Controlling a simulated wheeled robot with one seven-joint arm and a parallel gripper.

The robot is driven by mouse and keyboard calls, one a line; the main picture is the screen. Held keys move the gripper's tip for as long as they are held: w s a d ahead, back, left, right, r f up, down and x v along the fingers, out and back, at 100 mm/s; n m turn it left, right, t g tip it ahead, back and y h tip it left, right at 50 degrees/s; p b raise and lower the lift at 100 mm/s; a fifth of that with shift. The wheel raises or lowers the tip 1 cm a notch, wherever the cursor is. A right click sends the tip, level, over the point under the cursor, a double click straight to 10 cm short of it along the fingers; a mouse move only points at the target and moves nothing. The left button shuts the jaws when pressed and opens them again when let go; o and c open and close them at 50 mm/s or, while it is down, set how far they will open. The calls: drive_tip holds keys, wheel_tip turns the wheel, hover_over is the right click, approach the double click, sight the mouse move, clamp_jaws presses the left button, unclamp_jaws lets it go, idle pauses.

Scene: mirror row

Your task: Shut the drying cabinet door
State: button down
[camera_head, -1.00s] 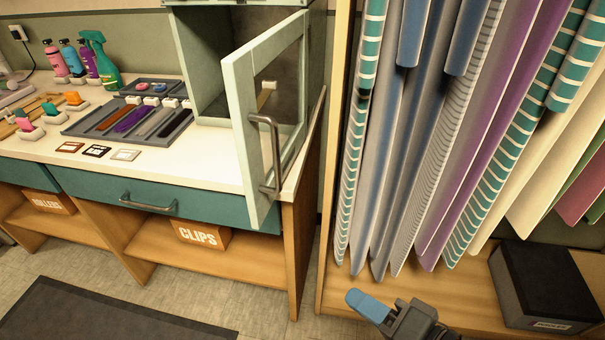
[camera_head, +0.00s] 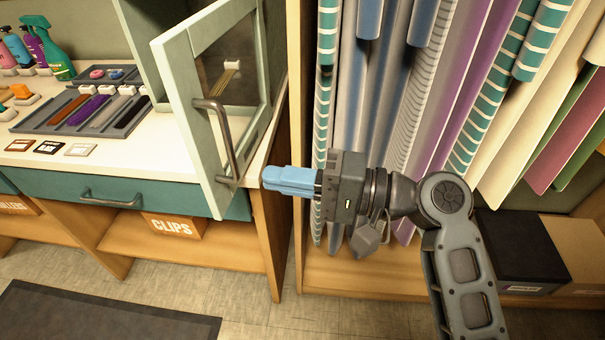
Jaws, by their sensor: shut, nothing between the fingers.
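The drying cabinet (camera_head: 142,60) stands on the counter with its pale green door (camera_head: 180,110) swung open toward me. The door has a glass pane and a grey bar handle (camera_head: 222,140) on its outer side. My gripper (camera_head: 268,178) is shut and empty, its blue fingers together and pointing left. In the picture it is just right of the lower part of the door, beside the handle. A small gap shows between the fingertips and the door. I cannot tell the depth between them.
A clips box (camera_head: 172,225) is below. Floor in front is open, with a dark mat (camera_head: 100,315).

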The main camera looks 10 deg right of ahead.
sight(204, 168)
drive_tip(key=p+x, duration=0.1)
drive_tip(key=x, duration=0.7)
drive_tip(key=shift+w+a, duration=0.15)
drive_tip(key=shift+a, duration=0.2)
drive_tip(key=shift+a+p, duration=0.15)
drive_tip(key=shift+p, duration=0.15)
